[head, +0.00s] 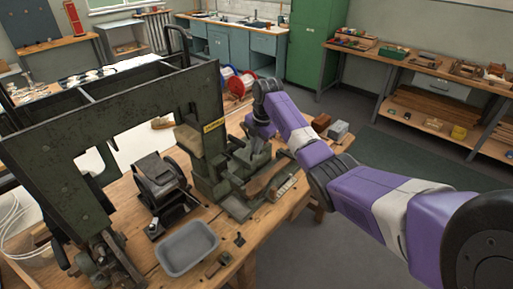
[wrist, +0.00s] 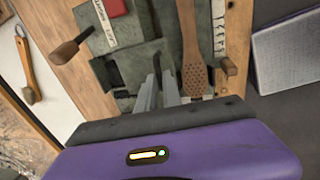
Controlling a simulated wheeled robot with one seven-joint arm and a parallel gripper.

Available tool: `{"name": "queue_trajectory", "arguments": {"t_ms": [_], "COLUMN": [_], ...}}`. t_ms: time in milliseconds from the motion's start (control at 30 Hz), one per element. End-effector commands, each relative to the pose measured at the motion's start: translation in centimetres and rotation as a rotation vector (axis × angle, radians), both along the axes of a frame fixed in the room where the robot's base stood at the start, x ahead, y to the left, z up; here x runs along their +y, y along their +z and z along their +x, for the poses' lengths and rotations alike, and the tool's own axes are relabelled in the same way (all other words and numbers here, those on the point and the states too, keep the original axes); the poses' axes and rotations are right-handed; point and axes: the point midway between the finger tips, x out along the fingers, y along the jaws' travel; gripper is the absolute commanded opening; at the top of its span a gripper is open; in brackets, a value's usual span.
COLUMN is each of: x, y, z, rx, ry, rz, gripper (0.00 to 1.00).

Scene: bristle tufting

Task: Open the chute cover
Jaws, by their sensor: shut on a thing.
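My gripper shows in the wrist view (wrist: 160,84), its two grey fingers close together over the dark green machine (wrist: 130,62). It is shut on a small dark part between the fingertips, which looks like the chute cover; the fingers mostly hide it. I cannot tell whether the cover is lifted. To the right of the fingers, a wooden brush body with holes (wrist: 193,72) lies on the machine.
A wooden-handled lever (wrist: 70,46) and a wooden peg (wrist: 228,67) flank the machine. In the head view, a grey tray (head: 187,248) stands at the bench's front, and a tall dark green frame (head: 70,135) rises at left. Open floor lies right of the bench.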

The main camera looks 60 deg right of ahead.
Motion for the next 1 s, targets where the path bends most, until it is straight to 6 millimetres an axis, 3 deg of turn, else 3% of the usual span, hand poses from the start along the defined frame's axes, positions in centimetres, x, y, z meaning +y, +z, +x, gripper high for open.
{"name": "queue_trajectory", "arguments": {"t_ms": [100, 133, 233, 633, 1000], "x": [-0.1, -0.1, -0.1, 0.0, 0.2], "y": [0.2, 0.2, 0.2, 0.6, 6.0], "z": [0.0, 0.0, 0.0, -0.1, -1.1], "rx": [-0.002, -0.002, -0.002, -0.002, -0.003], "ry": [-0.001, -0.001, 0.0, 0.001, 0.0], "rz": [-0.004, -0.004, -0.003, -0.002, -0.003], "gripper": [0.0, 0.14, 0.32, 0.32, 0.32]}}
